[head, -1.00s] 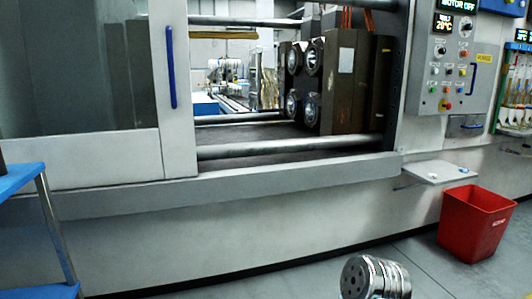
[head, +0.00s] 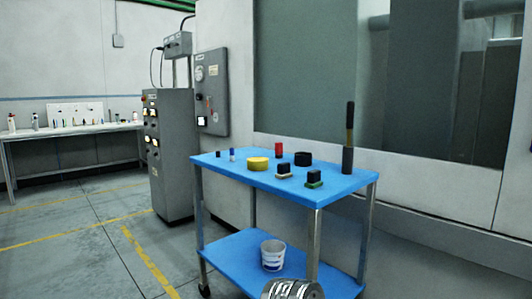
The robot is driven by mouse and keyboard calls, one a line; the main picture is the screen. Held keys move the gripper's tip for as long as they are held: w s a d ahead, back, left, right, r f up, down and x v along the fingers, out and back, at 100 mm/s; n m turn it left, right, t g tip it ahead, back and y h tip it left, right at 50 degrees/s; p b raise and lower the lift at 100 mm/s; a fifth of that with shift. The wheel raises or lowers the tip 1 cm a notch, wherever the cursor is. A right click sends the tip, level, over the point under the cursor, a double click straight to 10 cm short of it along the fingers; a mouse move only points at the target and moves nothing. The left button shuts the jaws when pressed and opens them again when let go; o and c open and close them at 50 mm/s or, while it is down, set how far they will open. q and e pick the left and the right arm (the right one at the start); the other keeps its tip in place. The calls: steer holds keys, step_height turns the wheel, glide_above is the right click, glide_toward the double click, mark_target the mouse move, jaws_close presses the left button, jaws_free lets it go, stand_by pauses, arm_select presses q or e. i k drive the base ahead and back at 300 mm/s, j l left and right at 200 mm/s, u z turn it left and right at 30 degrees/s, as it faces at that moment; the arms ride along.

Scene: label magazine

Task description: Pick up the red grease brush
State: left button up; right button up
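A small upright red item (head: 279,149) stands near the back edge of the blue cart top in the head view. It is the only clearly red thing on the cart; it is too small to tell whether it is the grease brush. Two dark block-shaped items, one with a pale base (head: 284,170) and one with a green base (head: 314,178), sit in front of it. Neither gripper shows in the head view.
The blue cart (head: 225,163) also holds a yellow roll (head: 258,164), a black roll (head: 303,159), small bottles (head: 232,155) and a tall black-and-yellow item (head: 348,140). A white bucket (head: 272,255) is on its lower shelf. The floor left of the cart is clear.

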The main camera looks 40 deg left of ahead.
mark_target(278, 145)
steer(key=i+j+u, duration=0.1)
steer(key=u, duration=1.3)
steer(key=i+j, duration=0.1)
steer(key=j, duration=0.2)
